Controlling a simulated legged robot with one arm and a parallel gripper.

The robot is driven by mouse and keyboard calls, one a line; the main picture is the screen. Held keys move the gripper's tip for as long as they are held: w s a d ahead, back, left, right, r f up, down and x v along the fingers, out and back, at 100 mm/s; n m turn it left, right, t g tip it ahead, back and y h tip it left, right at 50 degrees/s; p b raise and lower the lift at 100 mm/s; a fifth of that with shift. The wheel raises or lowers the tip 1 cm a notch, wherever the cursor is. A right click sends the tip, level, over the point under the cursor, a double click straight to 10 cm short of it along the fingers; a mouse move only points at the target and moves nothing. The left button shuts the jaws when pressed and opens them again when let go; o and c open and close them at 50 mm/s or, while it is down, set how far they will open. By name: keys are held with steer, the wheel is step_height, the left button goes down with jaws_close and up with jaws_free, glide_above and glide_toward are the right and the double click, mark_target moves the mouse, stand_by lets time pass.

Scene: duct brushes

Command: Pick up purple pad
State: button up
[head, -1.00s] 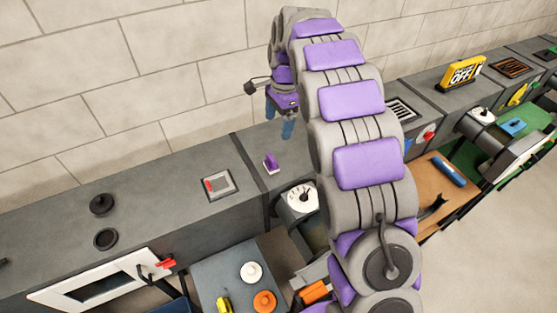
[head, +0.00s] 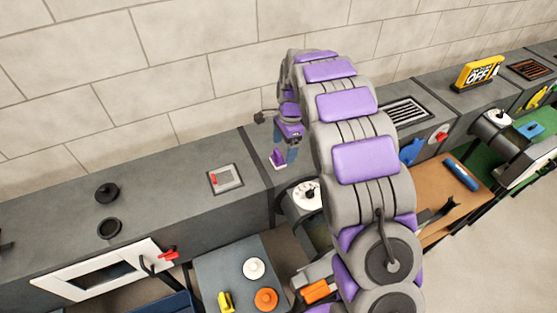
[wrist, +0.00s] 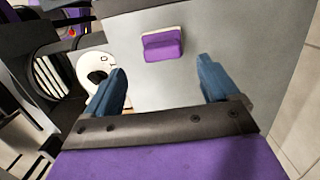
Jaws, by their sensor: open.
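The purple pad (wrist: 163,46), a small block with a pale base edge, lies on the grey counter top. In the wrist view it sits ahead of and between the fingertips. My gripper (wrist: 162,70) is open and empty, with its two blue fingers spread either side of the pad's line and not touching it.
A white dial (head: 306,195) stands at the counter's front, close to the pad; it also shows in the wrist view (wrist: 97,70). A grey switch plate with a red lever (head: 225,178) lies to the left. A tiled wall (head: 160,70) rises behind.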

mark_target(278, 152)
steer(key=a+f, duration=0.2)
steer(key=f, duration=0.1)
steer(key=a+f+b, duration=0.1)
steer(key=f, duration=0.1)
steer(key=shift+s+f, duration=0.1)
steer(key=shift+f, duration=0.05)
steer(key=shift+d, duration=0.4)
steer(key=shift+c, duration=0.6)
steer(key=shift+d, duration=0.15)
steer(key=c, duration=0.3)
steer(key=shift+a, duration=0.35)
steer(key=c, duration=0.7)
steer(key=shift+d, duration=0.1)
steer(key=shift+c, duration=0.2)
